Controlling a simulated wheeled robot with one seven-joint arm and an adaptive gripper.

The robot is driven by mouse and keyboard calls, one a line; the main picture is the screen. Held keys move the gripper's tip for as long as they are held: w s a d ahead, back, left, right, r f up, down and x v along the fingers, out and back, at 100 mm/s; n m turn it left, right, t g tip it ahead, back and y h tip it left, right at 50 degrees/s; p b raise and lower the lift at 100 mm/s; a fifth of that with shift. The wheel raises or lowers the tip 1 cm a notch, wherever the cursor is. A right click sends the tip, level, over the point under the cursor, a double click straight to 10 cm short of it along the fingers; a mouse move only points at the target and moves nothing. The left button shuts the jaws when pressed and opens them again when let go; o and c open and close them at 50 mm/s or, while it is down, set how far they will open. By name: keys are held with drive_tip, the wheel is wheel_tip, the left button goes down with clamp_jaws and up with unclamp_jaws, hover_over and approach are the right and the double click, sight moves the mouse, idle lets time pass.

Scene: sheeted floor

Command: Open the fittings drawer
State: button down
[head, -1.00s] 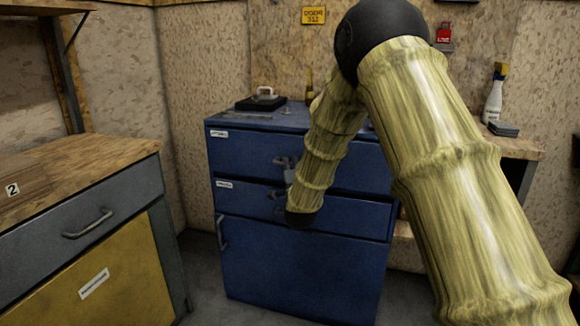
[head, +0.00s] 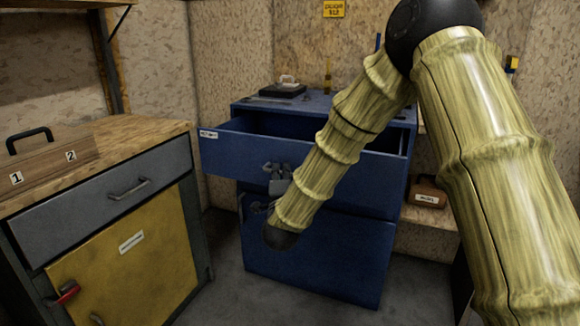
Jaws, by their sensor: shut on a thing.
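The blue cabinet (head: 315,262) stands in the middle of the head view. Its top drawer (head: 340,178), with a small white label whose writing I cannot read, is pulled well out, and its dark inside shows from above. My gripper (head: 278,174) is shut on the drawer handle at the middle of the drawer's front. My bamboo-like forearm and black wrist partly hide the gripper and the right part of the drawer front.
A grey and yellow cabinet (head: 125,262) stands close on the left, with a wooden toolbox (head: 45,172) on top. A black box (head: 282,91) lies on the blue cabinet. A brown case (head: 427,192) sits on a low shelf at right. Bare floor shows between the cabinets.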

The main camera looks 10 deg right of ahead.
drive_tip(key=s+a, duration=0.4)
drive_tip(key=s, duration=0.3)
drive_tip(key=shift+a, duration=0.3)
drive_tip(key=shift+f, duration=0.1)
drive_tip(key=c, duration=1.5)
unclamp_jaws()
drive_tip(key=v, duration=1.2)
